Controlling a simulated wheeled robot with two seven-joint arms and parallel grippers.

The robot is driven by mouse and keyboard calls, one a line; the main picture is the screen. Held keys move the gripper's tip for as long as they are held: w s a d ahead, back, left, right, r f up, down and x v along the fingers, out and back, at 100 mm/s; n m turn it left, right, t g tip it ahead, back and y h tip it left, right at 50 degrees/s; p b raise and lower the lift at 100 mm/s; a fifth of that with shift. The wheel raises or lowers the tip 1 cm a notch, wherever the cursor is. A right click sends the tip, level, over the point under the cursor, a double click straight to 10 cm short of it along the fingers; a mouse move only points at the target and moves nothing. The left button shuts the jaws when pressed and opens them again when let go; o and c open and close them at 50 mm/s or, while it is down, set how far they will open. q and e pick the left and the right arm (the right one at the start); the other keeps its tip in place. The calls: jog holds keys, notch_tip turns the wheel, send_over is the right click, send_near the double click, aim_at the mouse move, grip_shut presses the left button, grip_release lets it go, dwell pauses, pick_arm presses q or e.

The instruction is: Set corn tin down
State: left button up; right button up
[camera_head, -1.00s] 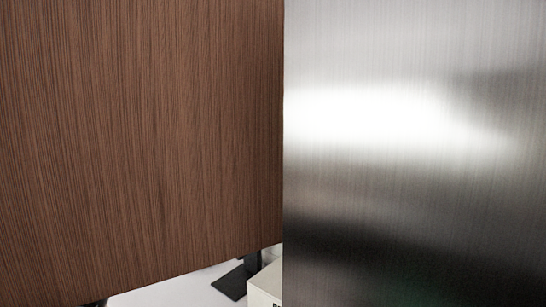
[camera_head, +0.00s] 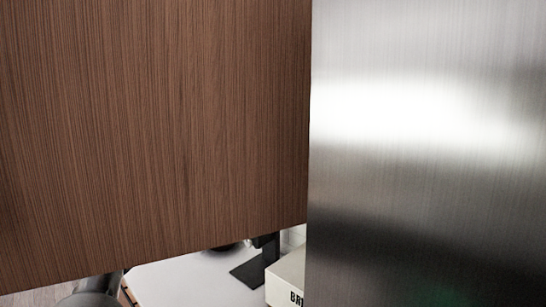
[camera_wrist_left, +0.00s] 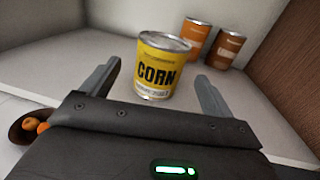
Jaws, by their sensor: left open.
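The corn tin (camera_wrist_left: 160,68) is yellow with a dark CORN label and a silver lid. In the left wrist view it stands upright on a pale shelf (camera_wrist_left: 60,65). My left gripper (camera_wrist_left: 160,82) is open, with one finger on each side of the tin. Gaps show between the fingers and the tin. The head view shows neither the tin nor either gripper's fingers. My right gripper is in neither view.
Two orange-brown tins, one (camera_wrist_left: 194,38) left of the other (camera_wrist_left: 226,50), stand behind the corn tin. A dark bowl with orange fruit (camera_wrist_left: 30,128) is at lower left. A wood panel (camera_head: 150,120) and a steel panel (camera_head: 430,150) fill the head view, above a white counter (camera_head: 190,280).

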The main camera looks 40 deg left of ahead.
pick_arm(q)
jog(key=shift+s+d+b, duration=0.2)
jog(key=shift+s+d, duration=0.05)
jog(key=shift+s, duration=1)
jog(key=shift+s+d+b, duration=0.2)
jog(key=shift+s, duration=1.05)
